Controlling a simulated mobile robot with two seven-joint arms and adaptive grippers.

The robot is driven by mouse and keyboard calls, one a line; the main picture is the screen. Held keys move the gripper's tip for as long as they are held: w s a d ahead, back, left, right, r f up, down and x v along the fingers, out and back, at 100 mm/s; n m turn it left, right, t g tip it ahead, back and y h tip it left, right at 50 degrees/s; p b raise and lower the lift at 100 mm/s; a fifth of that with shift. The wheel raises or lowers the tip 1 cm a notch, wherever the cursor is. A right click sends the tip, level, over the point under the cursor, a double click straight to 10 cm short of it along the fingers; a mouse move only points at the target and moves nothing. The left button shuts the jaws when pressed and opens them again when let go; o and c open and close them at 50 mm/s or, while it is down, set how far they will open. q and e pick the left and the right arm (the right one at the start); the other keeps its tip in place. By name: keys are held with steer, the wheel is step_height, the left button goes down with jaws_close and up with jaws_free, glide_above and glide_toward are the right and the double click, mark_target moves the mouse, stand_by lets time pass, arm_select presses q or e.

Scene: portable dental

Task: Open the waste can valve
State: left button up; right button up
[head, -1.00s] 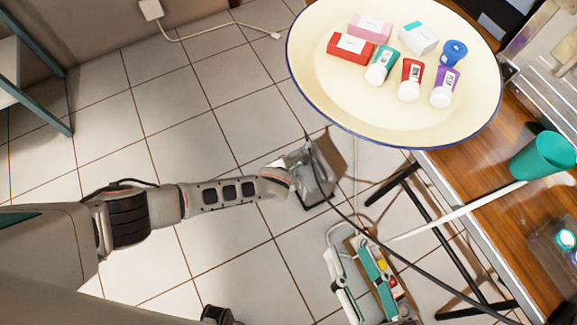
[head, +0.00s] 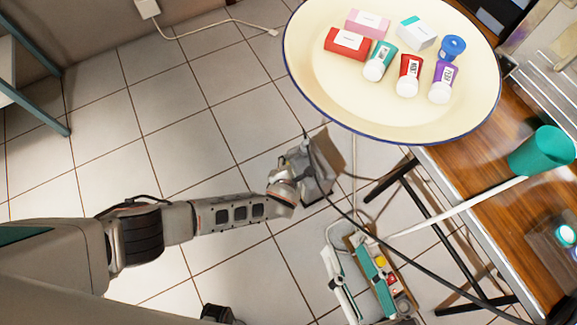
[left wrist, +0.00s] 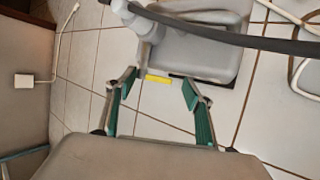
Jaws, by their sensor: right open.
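A grey can-like unit (head: 318,178), which I take for the waste can, stands on the tiled floor at the end of my left arm. A black hose (left wrist: 230,38) runs across it. In the left wrist view the grey unit (left wrist: 200,55) is just ahead of my left gripper (left wrist: 158,82), whose green-sided fingers are spread apart and empty. A yellow strip (left wrist: 157,79) shows between the fingertips. I cannot tell whether it is the valve. In the head view the left fingers are hidden. A dark part at the bottom edge seems to be my right gripper (head: 218,313).
A large cream plate (head: 335,100) with boxes and tubes is above right. A wooden table (head: 470,185) with a green cup (head: 543,150) is at the right. Floor at the left is clear.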

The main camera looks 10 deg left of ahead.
arm_select(q)
steer(key=shift+a, duration=0.15)
stand_by(0.5)
steer(key=v, duration=1.2)
stand_by(0.3)
